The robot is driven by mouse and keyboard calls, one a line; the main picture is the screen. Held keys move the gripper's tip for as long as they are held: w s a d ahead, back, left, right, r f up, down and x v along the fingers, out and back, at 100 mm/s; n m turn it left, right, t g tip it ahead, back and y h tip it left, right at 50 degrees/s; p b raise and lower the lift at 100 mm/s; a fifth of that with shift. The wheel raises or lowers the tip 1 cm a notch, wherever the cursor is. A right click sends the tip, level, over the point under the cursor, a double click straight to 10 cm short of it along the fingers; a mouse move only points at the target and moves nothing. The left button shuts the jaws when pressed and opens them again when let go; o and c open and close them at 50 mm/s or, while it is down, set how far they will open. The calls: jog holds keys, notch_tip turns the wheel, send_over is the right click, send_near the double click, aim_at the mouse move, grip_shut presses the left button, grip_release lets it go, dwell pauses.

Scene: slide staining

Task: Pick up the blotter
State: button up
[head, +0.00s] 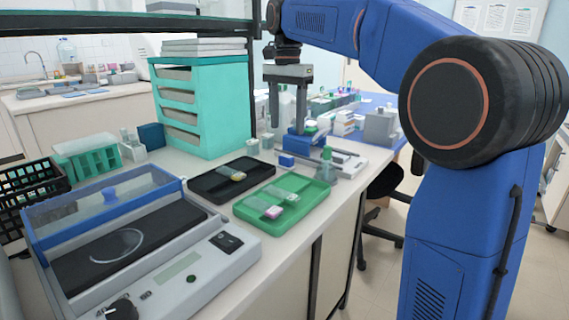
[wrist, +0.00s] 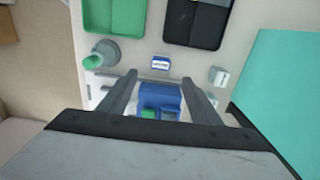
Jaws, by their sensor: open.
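My gripper (head: 287,122) points down over the far part of the bench, with its two fingers apart and nothing held between them. I cannot tell for certain whether this block is the blotter. I cannot tell whether the fingers touch it.
A small labelled blue-and-white box (wrist: 160,62) lies near the block. A green tray (head: 300,205) and a black tray (head: 205,188) lie nearer. A teal drawer rack (head: 228,105) stands left of the gripper.

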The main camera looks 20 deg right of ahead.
aim_at(286, 156)
notch_tip(286, 156, down, 11)
jog(key=shift+a, duration=0.1)
jog(key=c, duration=1.1)
